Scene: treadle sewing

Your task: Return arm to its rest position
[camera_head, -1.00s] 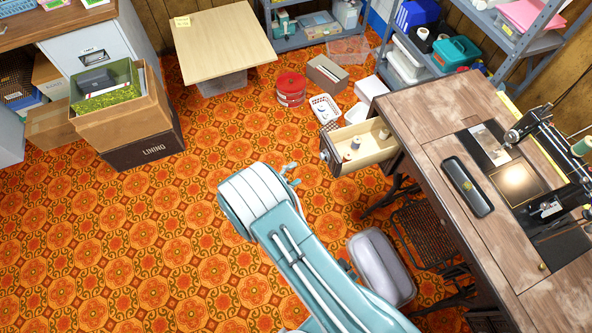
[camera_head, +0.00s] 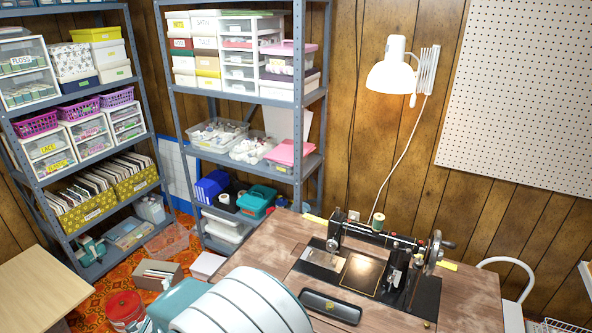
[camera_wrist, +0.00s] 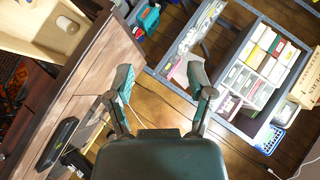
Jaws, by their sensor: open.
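My gripper (camera_wrist: 160,78) is open and empty in the wrist view, its two fingers spread apart with nothing between them. Beyond the fingers are shelves and the wood wall. My teal and white arm rises at the bottom of the head view, in front of the sewing table's (camera_head: 262,252) left part. The fingers cannot be made out clearly there. The black sewing machine (camera_head: 385,240) stands on the table, to the right of my arm. An open drawer (camera_wrist: 38,38) with a spool (camera_wrist: 67,24) in it shows at the upper left of the wrist view.
Metal shelves (camera_head: 312,172) with boxes and bins stand along the wall. A lit lamp (camera_head: 391,75) hangs above the table. A black tray (camera_head: 330,306) lies on the tabletop. A red tin (camera_head: 124,308) and a box (camera_head: 158,275) stand on the patterned floor.

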